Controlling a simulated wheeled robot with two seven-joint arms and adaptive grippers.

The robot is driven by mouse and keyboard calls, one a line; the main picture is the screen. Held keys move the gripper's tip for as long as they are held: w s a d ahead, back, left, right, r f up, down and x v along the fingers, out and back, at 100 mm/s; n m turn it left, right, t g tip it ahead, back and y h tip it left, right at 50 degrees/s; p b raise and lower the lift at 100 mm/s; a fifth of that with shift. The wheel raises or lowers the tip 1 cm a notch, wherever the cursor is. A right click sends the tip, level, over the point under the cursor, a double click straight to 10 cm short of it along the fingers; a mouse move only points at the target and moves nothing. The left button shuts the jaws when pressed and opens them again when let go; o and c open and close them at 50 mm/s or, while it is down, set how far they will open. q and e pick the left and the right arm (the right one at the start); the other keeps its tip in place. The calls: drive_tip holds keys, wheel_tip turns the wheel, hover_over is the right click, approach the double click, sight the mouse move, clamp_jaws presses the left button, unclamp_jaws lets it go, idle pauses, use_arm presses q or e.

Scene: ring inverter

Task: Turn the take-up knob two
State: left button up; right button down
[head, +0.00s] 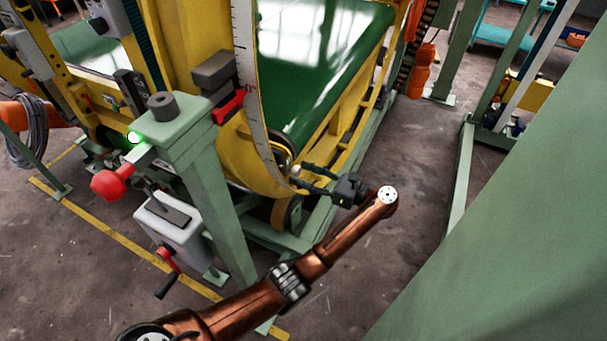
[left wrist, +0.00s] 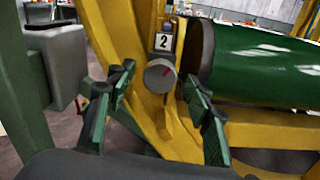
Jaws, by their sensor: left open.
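My left gripper (left wrist: 158,84) is open, with one finger on each side of the knob in that picture. The fingers look apart from the knob, and the gap in depth is hard to judge. In the head view my left gripper (head: 301,178) is at the lower end of the yellow frame, and the knob cannot be made out clearly there. My right gripper is not in view.
A green belt roller (left wrist: 262,70) lies just right of the knob. A grey box (left wrist: 62,62) is at the left. In the head view a green post (head: 205,160) with a red knob (head: 112,184) stands left of my arm.

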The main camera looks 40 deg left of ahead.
use_arm(q)
drive_tip(key=c, duration=1.2)
drive_tip(key=shift+o, duration=0.2)
